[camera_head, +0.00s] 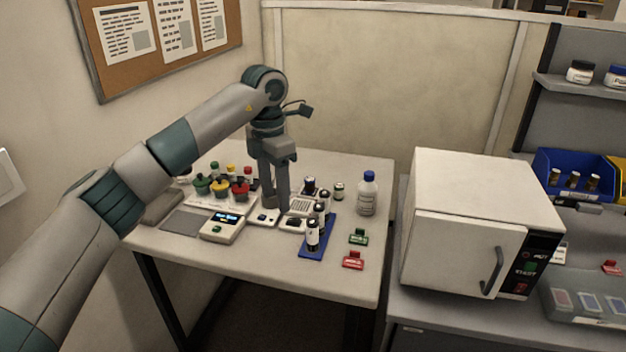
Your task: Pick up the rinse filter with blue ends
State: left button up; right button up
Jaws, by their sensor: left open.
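My left gripper (275,203) comes down from above the table, its two fingers pointing down and open. Its tips are just over or beside a small white device (264,218); the exact gap is hard to tell. Several dark cylinders with pale bands stand on and near a blue tray (304,254) right of the gripper; one dark cylinder (312,236) stands near the tray's front. I cannot make out blue ends on any cylinder at this size, so I cannot tell which is the rinse filter. My fingers may hide things behind them. My right gripper is not in view.
A clear bottle with a blue cap (367,194) stands at the table's right. Green (358,237) and red (353,261) clips lie at the front right. A scale with a lit display (223,226) and colored-knob items (221,187) are at left.

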aim_at(309, 181)
jog(key=i+l, duration=0.15)
jog(key=i, duration=0.35)
jog(key=i+l, duration=0.15)
jog(key=i, duration=0.4)
